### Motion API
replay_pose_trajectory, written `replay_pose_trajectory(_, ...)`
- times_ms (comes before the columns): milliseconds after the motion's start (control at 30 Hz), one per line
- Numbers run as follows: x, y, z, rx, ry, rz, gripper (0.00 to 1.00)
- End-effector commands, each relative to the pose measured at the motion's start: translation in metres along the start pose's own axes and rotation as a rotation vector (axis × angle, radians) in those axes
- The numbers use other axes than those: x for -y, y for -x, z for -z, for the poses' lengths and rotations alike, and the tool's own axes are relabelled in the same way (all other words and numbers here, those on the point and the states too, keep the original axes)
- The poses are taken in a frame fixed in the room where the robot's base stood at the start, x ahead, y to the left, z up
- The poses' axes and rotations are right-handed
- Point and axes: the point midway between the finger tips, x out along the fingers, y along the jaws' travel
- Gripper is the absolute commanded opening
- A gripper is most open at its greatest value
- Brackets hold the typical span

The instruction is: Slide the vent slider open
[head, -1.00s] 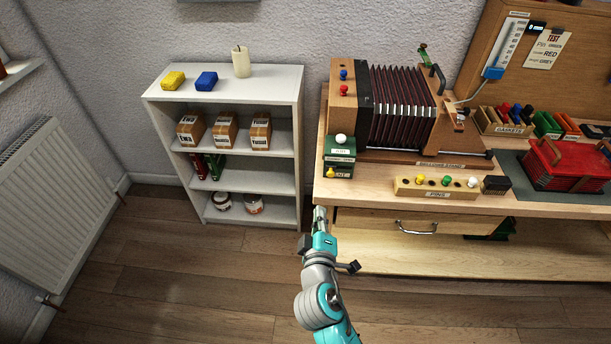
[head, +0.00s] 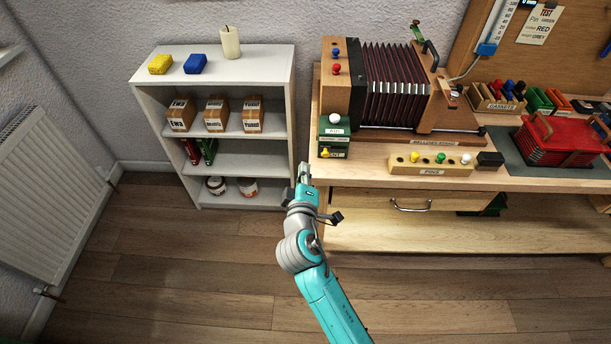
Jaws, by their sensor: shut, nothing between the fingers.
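The vent slider's yellow knob (head: 325,153) sits on the left side of a small green box (head: 333,141) at the bench's front left corner. A partly readable label next to the knob seems to say "VENT". A white knob (head: 334,118) tops the same box. My gripper (head: 304,170) is shut and empty. It points towards the bench's left front edge, and in the picture it lies just below and left of the yellow knob, apart from it. The slider's track is too small to make out.
The bellows (head: 393,85) stand behind the green box on the wooden bench (head: 360,180). A pin block (head: 430,165) lies to the right. A white shelf (head: 240,202) stands left of the bench. The floor in front is clear.

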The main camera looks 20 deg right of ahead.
Motion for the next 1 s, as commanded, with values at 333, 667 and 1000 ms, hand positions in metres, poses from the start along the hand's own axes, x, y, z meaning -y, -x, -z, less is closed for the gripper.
replay_pose_trajectory(333, -0.001, -0.065, -0.001, 0.002, 0.0, -0.002, 0.0)
replay_pose_trajectory(667, 0.0, -0.07, -0.037, 0.001, 0.0, 0.0, 0.0)
replay_pose_trajectory(1000, 0.0, -0.07, -0.039, -0.001, 0.0, 0.0, 0.0)
